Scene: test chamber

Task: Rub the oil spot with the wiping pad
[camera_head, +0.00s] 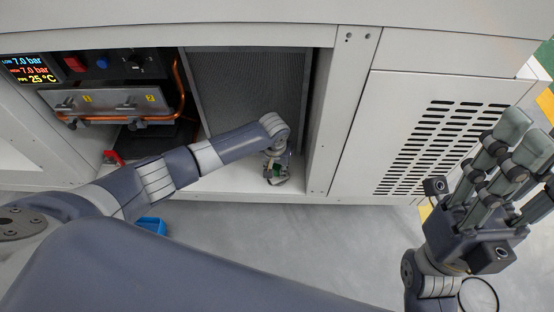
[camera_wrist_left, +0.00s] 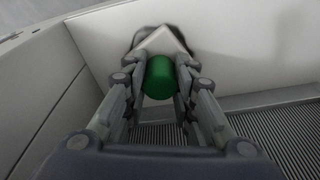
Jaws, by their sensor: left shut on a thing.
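My left gripper (camera_head: 276,172) reaches into the open bay of the cabinet, low near its floor. In the left wrist view its fingers (camera_wrist_left: 160,82) are shut on the green handle (camera_wrist_left: 159,76) of the wiping pad. The pad's pale head (camera_wrist_left: 163,41) is beyond the handle, against the white surface. The dark oil spot (camera_wrist_left: 178,34) shows around the pad's edges, and its middle is hidden by the pad. In the head view only a bit of green shows between the fingers. My right gripper (camera_head: 512,165) is empty, its fingers pointing up and apart, right of the cabinet's vented panel.
A grey ribbed panel (camera_head: 248,95) stands at the back of the bay. Left of it are a display (camera_head: 30,68), copper pipes and a red handle (camera_head: 113,157). A blue container (camera_head: 151,225) is on the floor, partly behind my arm. The grey floor in front is mostly clear.

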